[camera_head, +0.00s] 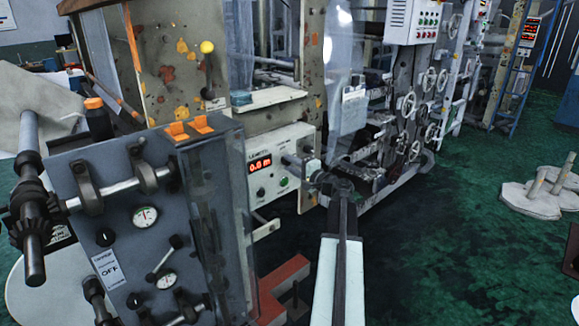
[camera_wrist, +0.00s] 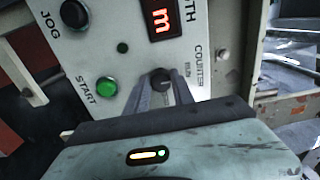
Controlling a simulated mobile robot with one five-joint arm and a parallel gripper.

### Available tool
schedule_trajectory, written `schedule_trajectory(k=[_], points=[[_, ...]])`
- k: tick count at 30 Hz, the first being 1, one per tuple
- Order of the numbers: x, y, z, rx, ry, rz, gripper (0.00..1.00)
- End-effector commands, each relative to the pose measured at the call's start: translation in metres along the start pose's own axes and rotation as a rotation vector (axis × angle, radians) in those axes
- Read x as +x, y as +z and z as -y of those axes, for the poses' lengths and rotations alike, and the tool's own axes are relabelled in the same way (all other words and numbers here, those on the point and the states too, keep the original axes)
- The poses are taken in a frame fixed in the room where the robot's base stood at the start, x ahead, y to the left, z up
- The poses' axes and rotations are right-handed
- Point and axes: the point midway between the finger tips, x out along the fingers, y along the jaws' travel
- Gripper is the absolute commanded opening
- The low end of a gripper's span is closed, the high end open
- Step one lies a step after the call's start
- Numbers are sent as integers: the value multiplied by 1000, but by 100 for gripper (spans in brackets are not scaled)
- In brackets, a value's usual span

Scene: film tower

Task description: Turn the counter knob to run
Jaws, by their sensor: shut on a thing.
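The grey counter panel (camera_head: 268,178) has a red display reading 0.0 m and faces me at the middle of the head view. In the wrist view the panel (camera_wrist: 108,52) appears rotated. The black counter knob (camera_wrist: 161,77) sits by the COUNTER label, between the two grey fingers. My gripper (camera_wrist: 158,86) is shut on this knob. In the head view my gripper (camera_head: 301,163) reaches the right part of the panel and hides the knob.
On the same panel are a green START button (camera_wrist: 107,88) and a black JOG knob (camera_wrist: 74,14). A grey control box (camera_head: 140,225) with gauges and levers stands at the left. Machine frames with handwheels (camera_head: 408,103) stand behind.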

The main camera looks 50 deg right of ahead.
Motion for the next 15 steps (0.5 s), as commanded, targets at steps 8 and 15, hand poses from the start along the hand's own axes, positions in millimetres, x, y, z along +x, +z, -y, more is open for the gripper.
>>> schedule_trajectory(k=[8, 15], points=[[1, -1, 2, 5, -5, -3, 38], [0, -1, 1, 3, -3, -2, 50]])
